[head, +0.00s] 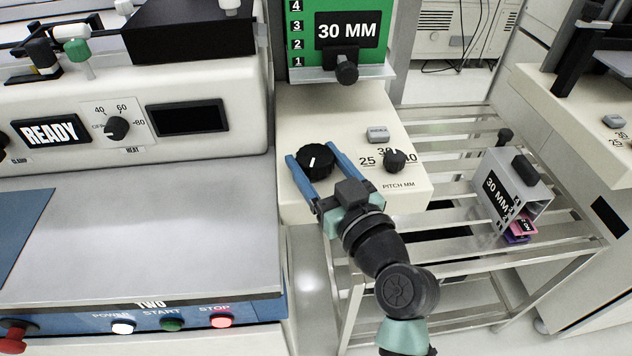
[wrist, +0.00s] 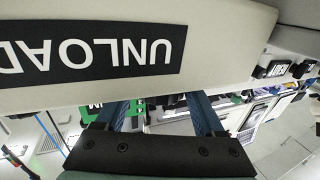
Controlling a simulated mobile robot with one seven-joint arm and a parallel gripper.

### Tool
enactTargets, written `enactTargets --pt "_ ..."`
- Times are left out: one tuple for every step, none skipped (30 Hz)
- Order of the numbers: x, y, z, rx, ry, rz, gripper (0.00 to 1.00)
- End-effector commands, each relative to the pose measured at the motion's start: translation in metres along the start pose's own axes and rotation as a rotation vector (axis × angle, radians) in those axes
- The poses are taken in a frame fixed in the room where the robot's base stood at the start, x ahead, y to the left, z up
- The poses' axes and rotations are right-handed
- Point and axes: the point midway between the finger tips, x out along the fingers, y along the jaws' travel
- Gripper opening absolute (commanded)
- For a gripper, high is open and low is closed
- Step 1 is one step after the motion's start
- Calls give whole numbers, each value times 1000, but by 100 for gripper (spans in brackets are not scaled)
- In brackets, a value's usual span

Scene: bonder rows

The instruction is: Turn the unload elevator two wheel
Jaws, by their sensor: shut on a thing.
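The unload elevator wheel (head: 318,154) is a black ribbed knob with a white pointer mark. It sits on top of the cream elevator housing (head: 300,112), near its left edge. My gripper (head: 311,157) has its two blue fingers on either side of the wheel and is shut on it. The pointer mark faces toward me, slightly left. In the wrist view my gripper (wrist: 163,112) shows its blue fingers reaching under the housing's front, which carries an upside-down UNLOAD label (wrist: 95,52). The wheel is hidden in the wrist view.
A smaller pitch knob (head: 395,160) and a grey button (head: 378,135) are right of the wheel. A green 30 MM magazine panel (head: 300,22) stands behind. A slatted rack (head: 455,140) to the right holds a 30 MM box (head: 497,192). The READY machine (head: 235,75) is at left.

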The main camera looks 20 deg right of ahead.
Motion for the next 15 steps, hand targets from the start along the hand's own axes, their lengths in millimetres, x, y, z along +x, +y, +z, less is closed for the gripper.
enactTargets --pt "0 1 6 -3 5 -27 15" --pt "0 2 6 -3 4 -43 15" --pt "0 2 5 -3 5 -67 15" --pt "0 2 5 -3 4 -84 15" --pt "0 2 5 -3 5 -101 15" --pt "0 2 5 -3 4 -124 15" --pt "0 3 4 -2 4 -141 15" --pt "0 3 4 -2 3 -159 15" --pt "0 2 4 -2 3 -182 15" --pt "0 2 4 -2 3 -200 15" --pt "0 2 4 -2 2 -217 15" --pt "0 2 3 -1 3 -239 15" --pt "0 3 3 -1 2 -254 15" --pt "0 3 3 -1 2 -270 15" --pt "0 3 3 -1 1 -290 15"
